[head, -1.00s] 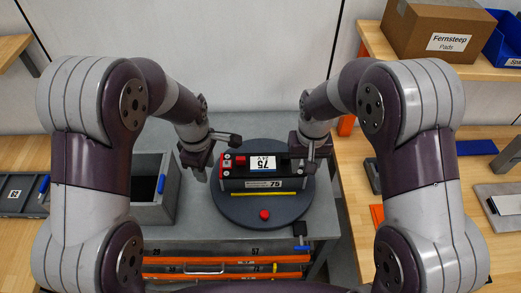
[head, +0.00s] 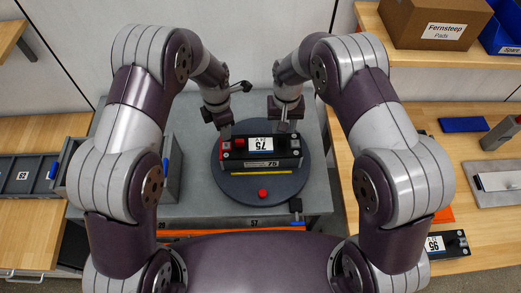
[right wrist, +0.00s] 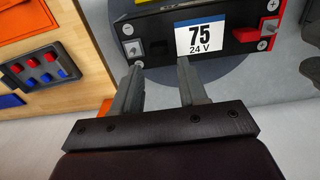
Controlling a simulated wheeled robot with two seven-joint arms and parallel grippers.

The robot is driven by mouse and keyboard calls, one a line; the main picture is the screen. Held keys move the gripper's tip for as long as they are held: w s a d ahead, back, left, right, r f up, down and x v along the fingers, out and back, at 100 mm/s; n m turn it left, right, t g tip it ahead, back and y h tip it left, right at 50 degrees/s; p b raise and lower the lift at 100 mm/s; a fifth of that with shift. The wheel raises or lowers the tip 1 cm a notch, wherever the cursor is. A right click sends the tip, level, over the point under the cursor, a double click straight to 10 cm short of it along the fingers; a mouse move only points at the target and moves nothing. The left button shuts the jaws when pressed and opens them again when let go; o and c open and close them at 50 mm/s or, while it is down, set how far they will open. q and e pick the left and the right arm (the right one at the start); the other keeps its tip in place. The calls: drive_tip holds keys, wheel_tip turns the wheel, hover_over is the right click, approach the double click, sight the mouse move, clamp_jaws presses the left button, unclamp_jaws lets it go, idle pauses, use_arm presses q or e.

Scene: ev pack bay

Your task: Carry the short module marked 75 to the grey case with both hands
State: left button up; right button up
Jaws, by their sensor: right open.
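The short module marked 75 (head: 288,161) is a black block with a red left end and a white-and-blue label. It lies on the round dark turntable (head: 264,190). My left gripper (head: 226,131) is at the module's far left corner; whether its jaws are apart or touching it is unclear. My right gripper (head: 285,127) is at the far right edge. In the right wrist view its two fingers (right wrist: 160,68) are apart and empty, close to the edge of the module (right wrist: 170,45). The grey case (head: 174,180) stands left of the turntable, mostly hidden behind my left arm.
A red button (head: 263,193) is on the turntable's near side. Orange-edged drawers (head: 200,233) are below. A module marked 95 (head: 447,244) and a blue pad (head: 464,124) lie on the right bench. A cardboard box (head: 436,22) stands on the back right shelf.

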sight(282, 139)
use_arm(q)
wheel_tip(282, 139, down, 6)
drive_tip(key=shift+s+d+r, duration=0.1)
drive_tip(key=shift+r, duration=0.1)
use_arm(e)
wheel_tip(282, 139, down, 6)
drive_tip(key=shift+d+r, duration=0.1)
drive_tip(key=shift+r, duration=0.15)
use_arm(q)
drive_tip(key=shift+f, duration=0.3)
use_arm(e)
drive_tip(key=shift+f, duration=0.35)
use_arm(q)
drive_tip(key=shift+f, duration=0.2)
use_arm(e)
drive_tip(key=shift+f, duration=0.2)
drive_tip(key=shift+s, duration=0.1)
use_arm(q)
drive_tip(key=shift+s, duration=0.1)
use_arm(e)
drive_tip(key=shift+r, duration=0.1)
use_arm(q)
clamp_jaws()
use_arm(e)
clamp_jaws()
use_arm(q)
drive_tip(key=shift+r, duration=0.15)
